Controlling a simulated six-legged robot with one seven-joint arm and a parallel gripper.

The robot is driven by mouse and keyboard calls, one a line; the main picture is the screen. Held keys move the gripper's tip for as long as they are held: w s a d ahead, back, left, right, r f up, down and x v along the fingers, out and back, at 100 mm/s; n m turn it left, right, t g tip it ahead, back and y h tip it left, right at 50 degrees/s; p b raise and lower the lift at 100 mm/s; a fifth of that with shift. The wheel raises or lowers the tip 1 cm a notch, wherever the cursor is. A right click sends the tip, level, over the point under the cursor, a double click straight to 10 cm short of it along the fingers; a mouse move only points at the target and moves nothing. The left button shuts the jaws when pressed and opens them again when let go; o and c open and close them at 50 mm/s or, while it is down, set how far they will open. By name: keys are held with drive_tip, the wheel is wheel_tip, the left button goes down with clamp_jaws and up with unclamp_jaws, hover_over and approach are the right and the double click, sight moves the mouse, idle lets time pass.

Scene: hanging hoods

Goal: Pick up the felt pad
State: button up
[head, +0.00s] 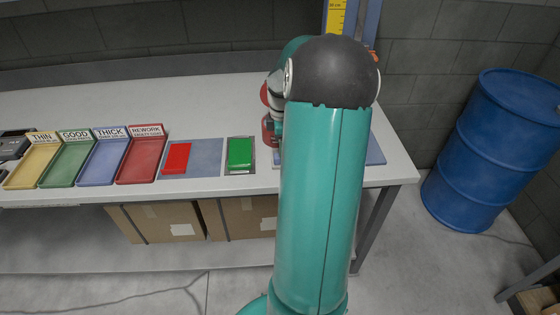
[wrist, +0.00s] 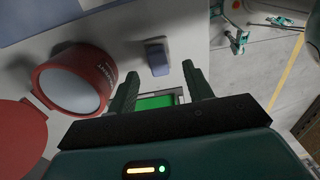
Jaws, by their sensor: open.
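A small blue-grey block (wrist: 157,57) with a darker lower face is on the pale bench top in the wrist view. It looks like the felt pad, though no label confirms it. My gripper (wrist: 162,68) is open and empty, its two dark fingers spread. The block shows just beyond the fingertips, roughly between them; I cannot tell the height gap. In the head view my teal arm hides the gripper and this block.
An open red tin (wrist: 75,86) stands left of the fingers, with a red disc (wrist: 18,135) beside it. A green block (head: 240,153) and red block (head: 177,158) lie on the bench (head: 220,98), right of the labelled trays (head: 140,160). A blue drum (head: 493,150) stands right.

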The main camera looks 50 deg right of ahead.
drive_tip(key=shift+s+f, duration=0.1)
drive_tip(key=shift+f, duration=0.35)
drive_tip(key=f, duration=0.5)
drive_tip(key=shift+w, duration=0.4)
drive_tip(key=shift+r, duration=0.1)
drive_tip(key=c, duration=0.8)
drive_tip(key=shift+r, duration=0.1)
drive_tip(key=shift+c, duration=0.2)
drive_tip(key=shift+r, duration=0.45)
wheel_tip(320, 180, up, 2)
drive_tip(key=shift+a+r, duration=0.1)
drive_tip(key=shift+r, duration=0.15)
drive_tip(key=s+a+r, duration=0.3)
drive_tip(key=a+r, duration=0.6)
drive_tip(key=a, duration=0.4)
drive_tip(key=shift+a+r, duration=0.2)
drive_tip(key=shift+a, duration=0.1)
